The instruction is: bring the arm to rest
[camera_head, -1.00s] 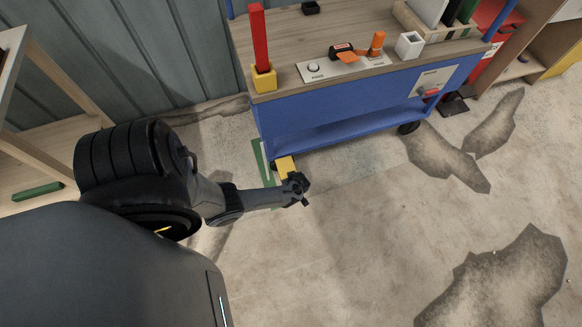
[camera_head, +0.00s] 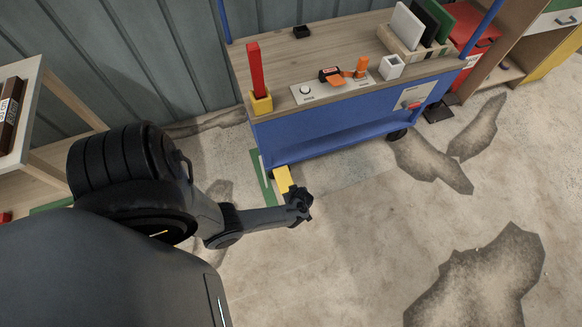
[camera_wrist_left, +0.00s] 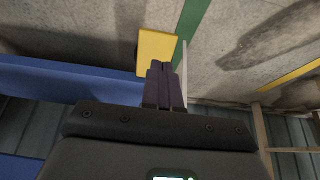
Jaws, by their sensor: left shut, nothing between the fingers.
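My left arm reaches in from the left in the head view. Its gripper (camera_head: 300,207) is over the bare floor, in front of the blue cart (camera_head: 330,150). In the left wrist view the gripper's fingers (camera_wrist_left: 163,84) are together with nothing between them. A yellow block (camera_head: 282,179) shows behind the gripper, at the cart's lower left corner; it also shows past the fingertips in the left wrist view (camera_wrist_left: 156,48). I cannot tell how far the fingers are from it. My right gripper is in neither view.
The cart's top carries a red bar in a yellow holder (camera_head: 261,101), a plate with a button (camera_head: 305,92), an orange part (camera_head: 361,66), a white cup (camera_head: 391,67) and a rack of panels (camera_head: 400,45). A wooden shelf (camera_head: 38,110) stands left. The floor (camera_head: 370,240) at right is clear.

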